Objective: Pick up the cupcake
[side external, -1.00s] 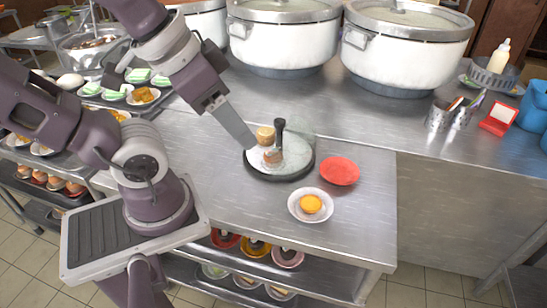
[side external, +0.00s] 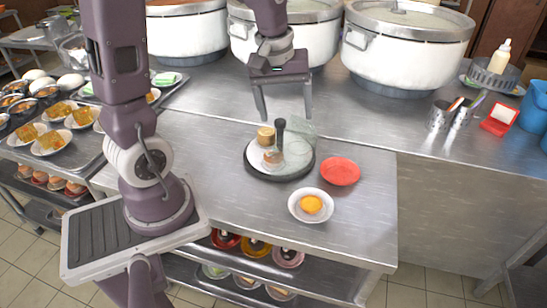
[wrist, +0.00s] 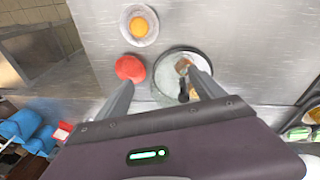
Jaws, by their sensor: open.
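Two small brown-topped cakes, likely cupcakes, sit on a round dark-rimmed stand (side external: 250,171) with a clear cover and a black knob. One cupcake (side external: 265,133) is at the back; another (side external: 272,158) is nearer the front. Which one the task means I cannot tell. In the wrist view one cupcake (wrist: 182,66) shows by the right finger, partly hidden. My gripper (side external: 285,117) is open and empty, fingers pointing down, above and just behind the stand. It also shows in the wrist view (wrist: 161,80), its fingers spread over the stand.
A red plate (side external: 340,171) lies right of the stand. A white bowl with a yellow-orange item (side external: 311,204) is in front. Large white pots (side external: 405,50) stand behind. The counter front is clear left of the bowl.

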